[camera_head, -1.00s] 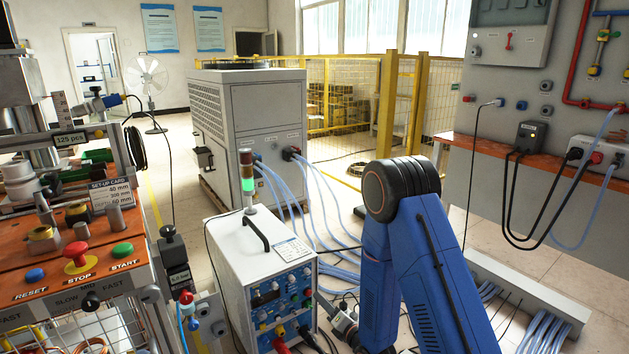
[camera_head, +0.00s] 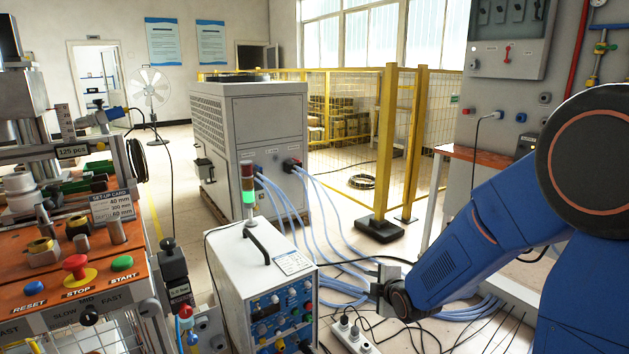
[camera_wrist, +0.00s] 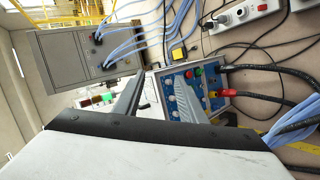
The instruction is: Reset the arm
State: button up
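My blue arm enters the head view from the right edge and reaches down and left. My gripper (camera_head: 386,282) is at its end, just right of the white power unit (camera_head: 262,285) and above the floor with its hoses. The gripper is small and partly hidden by my wrist there. In the wrist view, the two fingers of my gripper (camera_wrist: 160,80) stand apart with nothing between them. The power unit's blue front panel (camera_wrist: 183,95) shows beyond the fingers, partly covered by one of them.
A grey chiller cabinet (camera_head: 262,142) stands behind, with pale blue hoses (camera_head: 340,218) running from it across the floor. A power strip (camera_head: 352,335) lies below my gripper. The orange-topped machine (camera_head: 60,270) is on the left. Yellow fencing (camera_head: 383,150) stands behind my arm.

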jog(key=s+d+r+m+g+h, duration=0.1)
jog(key=s+d+r+m, duration=0.3)
jog(key=s, duration=0.8)
jog(key=s+d+r+m+g+h, duration=0.1)
jog(key=s+d+r+m+g, duration=0.2)
jog(key=s+m, duration=0.5)
jog(key=s+d+r+m+g+h, duration=0.1)
jog(key=s+d+r+m, duration=0.4)
jog(key=s, duration=1.2)
jog(key=shift+r+m+g, duration=0.45)
jog(key=shift+m+g, duration=0.25)
jog(key=shift+d, duration=0.1)
